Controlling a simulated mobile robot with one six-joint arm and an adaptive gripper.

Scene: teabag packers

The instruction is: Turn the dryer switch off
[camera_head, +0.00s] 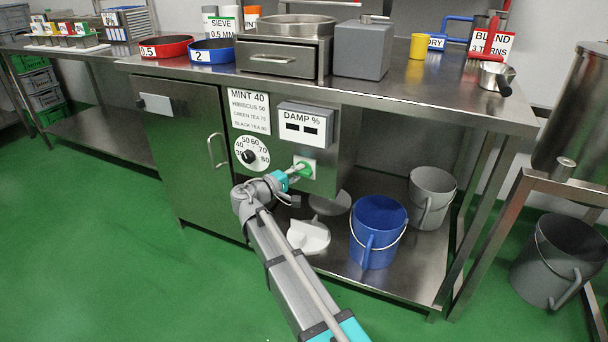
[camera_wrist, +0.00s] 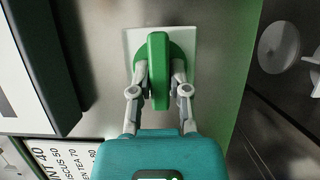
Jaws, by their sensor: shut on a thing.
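The dryer switch is a green rotary knob (camera_wrist: 158,72) on a white square plate (camera_wrist: 190,40), mounted on the steel front of the dryer. In the wrist view the knob's long handle stands upright in the picture. The fingertips partly cover the round green base behind it.
The dial (camera_head: 250,154), the MINT 40 label (camera_head: 249,112) and the DAMP % display (camera_head: 305,124) surround the switch. The dryer door (camera_head: 190,160) is shut. A blue bucket (camera_head: 377,232) and a grey bucket (camera_head: 432,197) stand on the lower shelf. Green floor is clear at left.

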